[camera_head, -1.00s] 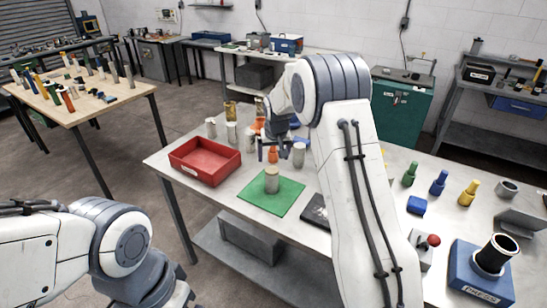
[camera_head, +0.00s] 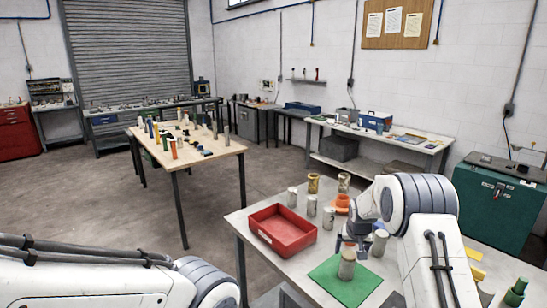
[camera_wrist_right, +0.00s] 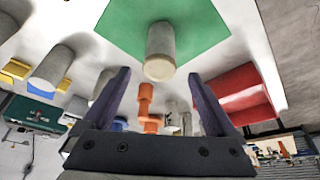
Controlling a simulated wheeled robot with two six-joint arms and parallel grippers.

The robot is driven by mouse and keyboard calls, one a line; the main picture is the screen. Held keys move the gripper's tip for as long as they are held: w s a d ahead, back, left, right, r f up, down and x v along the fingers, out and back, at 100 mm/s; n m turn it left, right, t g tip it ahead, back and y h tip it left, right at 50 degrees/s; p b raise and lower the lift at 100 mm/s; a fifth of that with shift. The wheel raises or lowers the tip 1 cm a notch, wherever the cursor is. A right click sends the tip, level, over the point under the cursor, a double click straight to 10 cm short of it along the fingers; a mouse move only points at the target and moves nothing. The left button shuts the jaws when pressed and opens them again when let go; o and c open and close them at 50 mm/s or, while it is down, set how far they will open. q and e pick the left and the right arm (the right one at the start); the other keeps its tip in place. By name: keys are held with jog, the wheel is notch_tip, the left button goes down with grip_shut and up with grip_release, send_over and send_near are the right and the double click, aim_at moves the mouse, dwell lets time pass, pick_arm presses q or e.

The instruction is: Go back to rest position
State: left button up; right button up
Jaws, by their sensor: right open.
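My right gripper (camera_head: 352,243) is open and empty above the metal table, close to a grey-beige cylinder (camera_head: 347,264) standing on a green mat (camera_head: 325,275). In the right wrist view the open fingers (camera_wrist_right: 160,76) have the cylinder (camera_wrist_right: 160,50) beyond their tips, not between them. The green mat (camera_wrist_right: 205,25) lies beneath it. My left arm crosses the lower left of the head view, and its gripper is out of the picture.
A red tray (camera_head: 268,238) sits left of the mat. Several metal cylinders, brass pieces (camera_head: 313,183) and an orange part (camera_head: 342,202) stand behind it. A wooden table (camera_head: 200,155) with many pieces stands farther back, with open floor (camera_head: 100,205) around it.

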aim_at(349, 255)
jog(key=p+x, duration=0.1)
jog(key=x, duration=0.3)
jog(key=shift+w+d+f, duration=0.1)
jog(key=shift+w+f, duration=0.1)
jog(key=shift+f, duration=0.1)
jog(key=shift+r+b, duration=0.6)
jog(key=shift+r, duration=0.7)
